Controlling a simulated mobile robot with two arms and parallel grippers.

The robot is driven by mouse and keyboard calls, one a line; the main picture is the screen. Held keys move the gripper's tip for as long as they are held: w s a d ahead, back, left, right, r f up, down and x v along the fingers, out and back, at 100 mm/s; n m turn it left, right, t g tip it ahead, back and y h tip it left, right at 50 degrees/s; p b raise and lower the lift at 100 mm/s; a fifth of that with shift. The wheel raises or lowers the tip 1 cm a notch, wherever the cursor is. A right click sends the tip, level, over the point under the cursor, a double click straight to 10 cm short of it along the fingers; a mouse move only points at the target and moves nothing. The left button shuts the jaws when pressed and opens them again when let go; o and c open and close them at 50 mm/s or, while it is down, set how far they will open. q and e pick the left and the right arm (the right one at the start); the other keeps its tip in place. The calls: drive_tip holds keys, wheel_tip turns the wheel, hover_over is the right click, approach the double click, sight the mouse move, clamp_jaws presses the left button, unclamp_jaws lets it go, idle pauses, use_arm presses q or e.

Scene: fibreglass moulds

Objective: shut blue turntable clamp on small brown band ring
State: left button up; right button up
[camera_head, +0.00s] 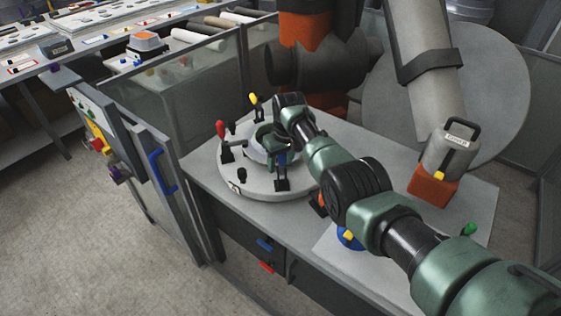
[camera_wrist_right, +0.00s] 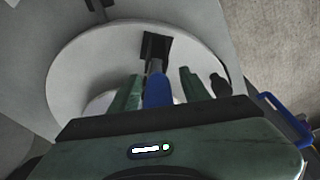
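The round pale turntable (camera_head: 240,178) stands on the grey bench, with several toggle clamps around its rim. The blue turntable clamp (camera_head: 282,159) is at its near right side, its blue handle upright. My right gripper (camera_head: 272,150) is over the turntable, at the blue clamp. In the right wrist view the blue handle (camera_wrist_right: 157,92) stands between the two green fingers (camera_wrist_right: 158,88), with visible gaps on both sides. A pale ring part (camera_head: 258,153) sits at the turntable's middle, largely hidden by my gripper; I cannot make out its brown band. My left gripper is out of view.
A red-handled clamp (camera_head: 221,131) and a yellow-handled clamp (camera_head: 254,99) stand on the turntable's left and far sides. A grey-and-orange block with a handle (camera_head: 437,165) stands at the bench's right. A blue round object (camera_head: 350,238) is near the front edge.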

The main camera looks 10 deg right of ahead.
sight(281, 155)
drive_tip(key=shift+r, duration=0.55)
drive_tip(key=shift+s+d+r, duration=0.1)
drive_tip(key=shift+s+r, duration=0.1)
drive_tip(key=shift+r, duration=0.9)
drive_tip(key=shift+s+d+r, duration=0.1)
drive_tip(key=shift+s+r, duration=0.15)
drive_tip(key=shift+r, duration=0.8)
drive_tip(key=shift+s+r, duration=0.2)
drive_tip(key=shift+r, duration=0.9)
